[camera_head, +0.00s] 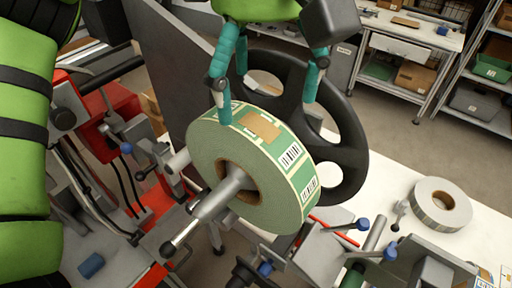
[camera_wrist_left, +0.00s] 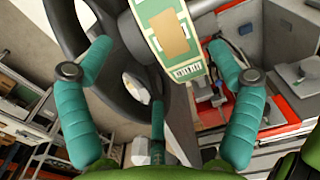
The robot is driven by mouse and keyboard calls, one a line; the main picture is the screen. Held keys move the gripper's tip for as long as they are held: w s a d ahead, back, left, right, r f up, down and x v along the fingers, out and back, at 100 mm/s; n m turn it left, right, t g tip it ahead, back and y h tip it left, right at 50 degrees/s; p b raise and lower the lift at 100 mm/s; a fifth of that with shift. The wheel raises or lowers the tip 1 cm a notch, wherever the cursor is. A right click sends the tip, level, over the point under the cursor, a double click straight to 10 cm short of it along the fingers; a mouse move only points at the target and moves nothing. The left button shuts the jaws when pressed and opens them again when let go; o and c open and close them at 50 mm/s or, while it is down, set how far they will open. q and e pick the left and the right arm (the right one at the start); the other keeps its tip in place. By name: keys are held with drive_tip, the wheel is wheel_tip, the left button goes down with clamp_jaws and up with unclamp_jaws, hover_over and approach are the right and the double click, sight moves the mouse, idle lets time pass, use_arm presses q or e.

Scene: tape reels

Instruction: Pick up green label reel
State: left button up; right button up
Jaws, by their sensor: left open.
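The green label reel (camera_head: 237,165) stands upright on a grey spindle (camera_head: 222,195) that passes through its cardboard core. Its rim has green labels with barcodes and a tan patch; the rim also shows in the left wrist view (camera_wrist_left: 183,68). My left gripper (camera_head: 266,110) is open above the reel, with teal fingers spread to either side of its upper rim. In the left wrist view the reel's rim shows between the open fingers (camera_wrist_left: 160,46), closer to the right one. I cannot tell whether a finger touches it. My right gripper is not in view.
A black spoked wheel (camera_head: 350,130) stands close behind the reel. A grey upright plate (camera_head: 170,60) and red machine parts (camera_head: 110,115) are at the left. A white reel (camera_head: 440,204) lies on the pale table at the right. Metal brackets and blue-knobbed levers crowd the front.

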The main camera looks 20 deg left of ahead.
sight(252, 115)
use_arm(q)
drive_tip(key=shift+s+a+f, duration=0.15)
drive_tip(key=shift+s+f, duration=0.7)
drive_tip(key=shift+f, duration=0.15)
drive_tip(key=f, duration=0.2)
drive_tip(key=w+f+p, duration=0.1)
drive_tip(key=f, duration=0.1)
drive_tip(key=shift+a, duration=0.2)
drive_tip(key=shift+s, duration=0.15)
drive_tip(key=shift+c, duration=1.2)
drive_tip(key=c, duration=1.5)
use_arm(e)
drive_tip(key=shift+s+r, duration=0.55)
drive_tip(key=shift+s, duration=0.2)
